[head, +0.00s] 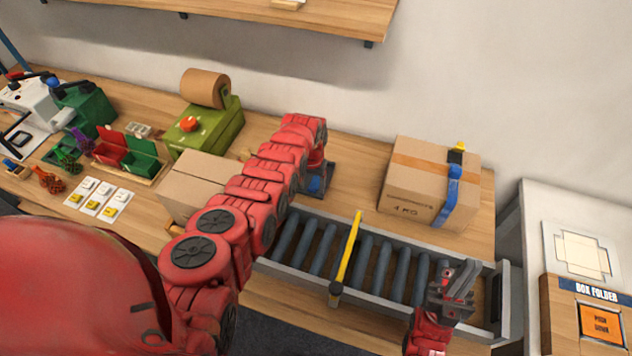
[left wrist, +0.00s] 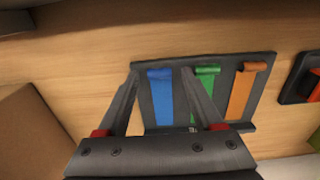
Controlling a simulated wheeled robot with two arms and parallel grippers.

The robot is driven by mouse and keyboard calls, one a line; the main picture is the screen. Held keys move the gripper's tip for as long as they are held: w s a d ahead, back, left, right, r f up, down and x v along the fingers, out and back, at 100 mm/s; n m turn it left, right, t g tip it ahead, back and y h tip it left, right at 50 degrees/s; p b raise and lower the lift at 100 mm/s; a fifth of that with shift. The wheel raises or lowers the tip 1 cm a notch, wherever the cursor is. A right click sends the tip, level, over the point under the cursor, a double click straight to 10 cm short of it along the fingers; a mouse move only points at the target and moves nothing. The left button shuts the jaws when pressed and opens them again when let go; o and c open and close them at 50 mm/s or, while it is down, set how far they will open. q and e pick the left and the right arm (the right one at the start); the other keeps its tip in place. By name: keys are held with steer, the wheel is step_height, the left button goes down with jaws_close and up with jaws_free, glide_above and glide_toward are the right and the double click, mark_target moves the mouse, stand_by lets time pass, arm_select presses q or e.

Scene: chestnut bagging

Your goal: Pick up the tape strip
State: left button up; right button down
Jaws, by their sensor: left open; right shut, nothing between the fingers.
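Blue (left wrist: 160,97), green (left wrist: 207,82) and orange (left wrist: 243,92) tape strips lie side by side on a dark plate (left wrist: 224,112) in the left wrist view. My left gripper (left wrist: 160,75) is open, its fingers on either side of the blue strip, with nothing held. I cannot tell whether the fingertips touch the plate. In the head view the dark plate (head: 329,179) and blue strip (head: 314,184) show beneath my left wrist; the other strips are hidden there. My right gripper (head: 461,277) is shut and empty over the right end of the roller conveyor.
The roller conveyor (head: 375,268) has a yellow bar (head: 349,250) across it. A taped carton (head: 417,186) with a blue strip stands behind it. Another carton (head: 190,187) is left of the plate, beside a green machine (head: 206,127). A box folder (head: 590,300) stands at right.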

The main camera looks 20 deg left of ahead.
arm_select(q)
steer(key=shift+f, duration=0.1)
jaws_close()
stand_by(0.4)
